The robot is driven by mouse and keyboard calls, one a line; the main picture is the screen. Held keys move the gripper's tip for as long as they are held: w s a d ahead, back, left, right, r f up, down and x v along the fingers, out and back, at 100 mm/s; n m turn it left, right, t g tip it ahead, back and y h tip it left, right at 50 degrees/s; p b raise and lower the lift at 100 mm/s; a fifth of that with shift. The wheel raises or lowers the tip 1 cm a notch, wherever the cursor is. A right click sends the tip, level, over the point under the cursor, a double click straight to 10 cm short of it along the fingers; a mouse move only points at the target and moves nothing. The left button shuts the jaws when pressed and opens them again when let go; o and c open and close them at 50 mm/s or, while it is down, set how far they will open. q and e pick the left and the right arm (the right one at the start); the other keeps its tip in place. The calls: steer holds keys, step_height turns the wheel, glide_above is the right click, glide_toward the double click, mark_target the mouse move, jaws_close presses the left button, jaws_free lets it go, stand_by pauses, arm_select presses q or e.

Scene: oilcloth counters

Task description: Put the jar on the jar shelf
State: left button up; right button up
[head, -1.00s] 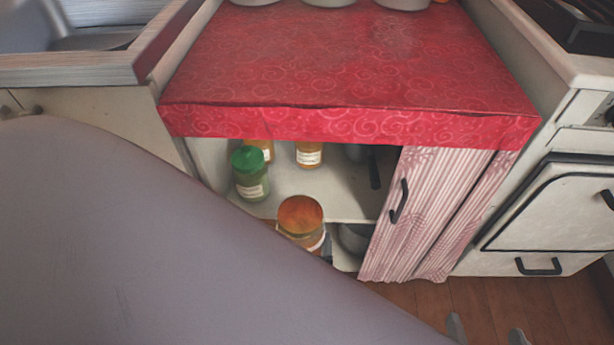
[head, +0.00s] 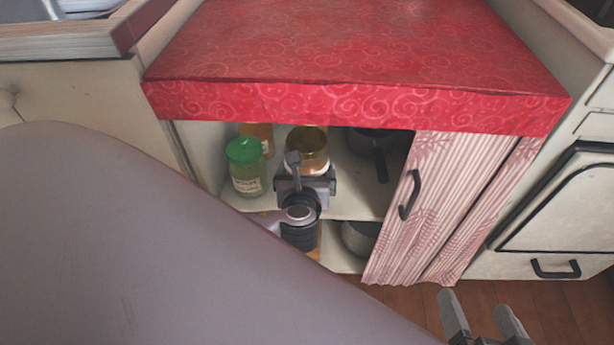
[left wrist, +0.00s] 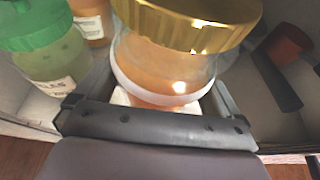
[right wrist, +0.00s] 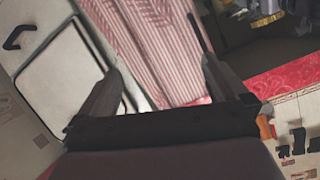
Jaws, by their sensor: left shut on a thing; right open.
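A glass jar with a gold lid (head: 307,145) and orange-brown contents is upright in the opening of the upper cabinet shelf (head: 345,203). My left gripper (head: 305,178) is shut around it from the front. In the left wrist view the jar (left wrist: 165,70) fills the space between the fingers. I cannot tell whether its base touches the shelf. A green-lidded jar (head: 246,165) stands to its left, with an orange jar (head: 260,135) behind that one. My right gripper (head: 482,312) is open and empty, low in front of the striped curtain door.
A dark pan (head: 374,142) stands on the shelf right of the jar. A grey pot (head: 360,238) is on the lower level. The striped door (head: 440,190) covers the right side. The red oilcloth edge (head: 350,105) hangs over the opening.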

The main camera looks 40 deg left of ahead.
arm_select(q)
steer(key=shift+w+a+r+b, duration=0.1)
steer(key=shift+w+a+b, duration=0.1)
steer(key=shift+w+a, duration=0.35)
steer(key=shift+w+a+b, duration=0.15)
steer(key=shift+w+a, duration=0.05)
steer(key=shift+w, duration=0.5)
step_height(320, 180, down, 3)
steer(key=shift+r+b, duration=0.1)
steer(key=shift+b, duration=0.9)
steer(key=shift+f, duration=0.35)
arm_select(e)
steer(key=shift+s+d+f+n+t, duration=0.15)
steer(key=shift+d+n+t, duration=0.25)
steer(key=shift+d+t, duration=0.25)
arm_select(q)
steer(key=o, duration=1.4)
steer(key=shift+s+f, duration=0.15)
steer(key=shift+f, duration=0.1)
steer(key=shift+c, duration=0.2)
